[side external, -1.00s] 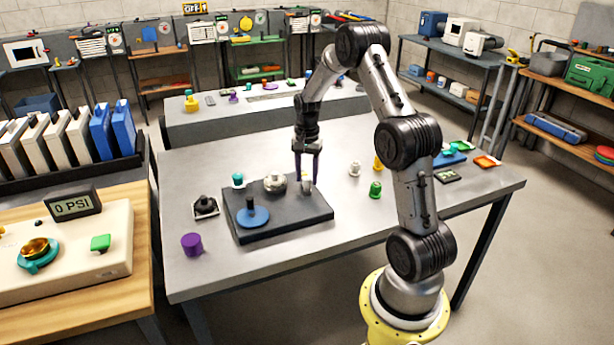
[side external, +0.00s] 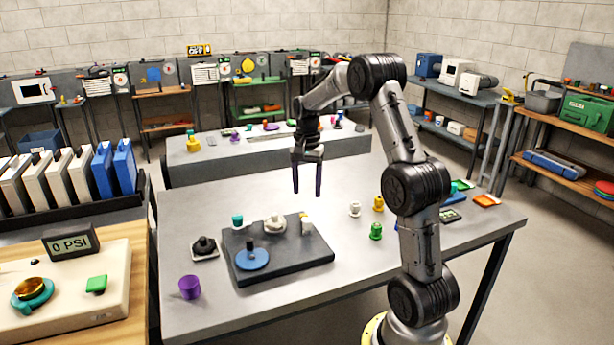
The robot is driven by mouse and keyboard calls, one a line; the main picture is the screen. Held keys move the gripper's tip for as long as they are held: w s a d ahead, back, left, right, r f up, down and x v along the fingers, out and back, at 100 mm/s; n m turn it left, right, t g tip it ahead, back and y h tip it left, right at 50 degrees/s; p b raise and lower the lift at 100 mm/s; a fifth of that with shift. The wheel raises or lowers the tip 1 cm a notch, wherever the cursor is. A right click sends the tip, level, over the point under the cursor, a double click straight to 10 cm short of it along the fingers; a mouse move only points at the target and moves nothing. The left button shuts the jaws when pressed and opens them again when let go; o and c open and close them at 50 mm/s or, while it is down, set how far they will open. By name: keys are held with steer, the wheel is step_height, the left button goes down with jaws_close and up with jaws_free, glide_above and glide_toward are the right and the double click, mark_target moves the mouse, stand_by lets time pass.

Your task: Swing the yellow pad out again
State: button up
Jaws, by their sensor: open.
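A dark board (side external: 285,266) lies on the grey table. At its right back stands a small pale piece (side external: 307,228) with a bit of yellow at its top; it is too small to tell whether this is the yellow pad or how it is turned. A white round knob (side external: 274,225), a blue disc with a dark post (side external: 252,259) and a teal-topped peg (side external: 237,222) are also on the board. My gripper (side external: 306,192) is open and empty, fingers pointing down, in the air above the pale piece and apart from it.
A purple cup (side external: 189,287) and a black knob on a plate (side external: 204,247) are left of the board. White (side external: 354,209), yellow (side external: 377,203) and green (side external: 375,231) pegs stand to its right. The table's front right is clear.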

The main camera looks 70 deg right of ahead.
step_height(320, 180, up, 4)
steer(key=shift+f, duration=0.15)
stand_by(0.4)
steer(key=s+a+r+n+t+h, duration=0.1)
steer(key=a+r+n+t, duration=0.15)
steer(key=a+r, duration=0.55)
steer(key=s+a+r+n+t, duration=0.1)
steer(key=a+r+n, duration=0.35)
steer(key=a, duration=0.75)
steer(key=s+a+n+t, duration=0.2)
steer(key=s+a+n, duration=0.2)
steer(key=s+a, duration=0.4)
steer(key=s+a+f+n+y, duration=0.1)
steer(key=s+a+f+n, duration=0.1)
steer(key=s+f+n, duration=0.4)
steer(key=shift+s+a+f, duration=0.2)
steer(key=shift+s+f, duration=0.1)
steer(key=shift+s, duration=0.15)
